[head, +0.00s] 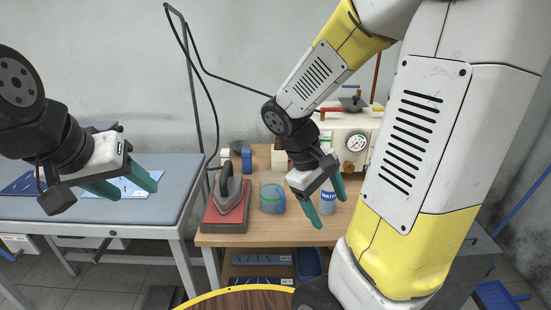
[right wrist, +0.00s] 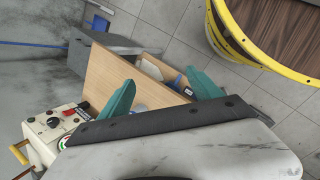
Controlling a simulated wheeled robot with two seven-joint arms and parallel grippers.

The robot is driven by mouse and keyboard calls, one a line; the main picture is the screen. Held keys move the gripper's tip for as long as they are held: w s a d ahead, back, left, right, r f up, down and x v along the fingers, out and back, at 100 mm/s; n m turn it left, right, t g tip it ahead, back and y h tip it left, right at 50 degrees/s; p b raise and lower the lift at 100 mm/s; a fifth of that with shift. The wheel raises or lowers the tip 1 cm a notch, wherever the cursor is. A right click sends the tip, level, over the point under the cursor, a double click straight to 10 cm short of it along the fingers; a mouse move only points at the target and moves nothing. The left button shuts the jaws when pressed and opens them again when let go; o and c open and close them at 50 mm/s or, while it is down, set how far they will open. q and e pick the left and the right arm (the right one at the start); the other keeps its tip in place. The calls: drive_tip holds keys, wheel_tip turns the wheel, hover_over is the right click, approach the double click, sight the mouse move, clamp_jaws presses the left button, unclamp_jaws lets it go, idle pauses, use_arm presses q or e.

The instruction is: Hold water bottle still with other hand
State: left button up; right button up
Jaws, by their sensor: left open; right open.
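The water bottle (head: 327,207), with a blue label, stands upright on the wooden bench. It is partly hidden by my right gripper (head: 325,199), whose teal fingers are apart on either side of it in the head view. I cannot tell whether they surround the bottle or are in front of it. The right gripper's fingers are also apart in the right wrist view (right wrist: 162,92), where I cannot make out the bottle clearly. My left gripper (head: 137,190) is open and empty over the grey table at the left, well away from the bottle.
A clear cup with a blue-green tint (head: 272,196) stands left of the bottle. An iron (head: 229,189) rests on a red pad (head: 224,216) further left. A cream machine with a gauge (head: 345,127) stands behind. The grey table (head: 170,207) lies below my left gripper.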

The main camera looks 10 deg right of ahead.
drive_tip(key=s+a+r+m+t+y, duration=0.1)
drive_tip(key=a+r+m+t+y, duration=0.3)
drive_tip(key=a+r, duration=0.6)
wheel_tip(320, 180, up, 3)
drive_tip(key=t+y, duration=0.2)
drive_tip(key=t, duration=0.1)
drive_tip(key=shift+s+m+y, duration=0.2)
drive_tip(key=shift+m+y, duration=0.1)
idle(0.4)
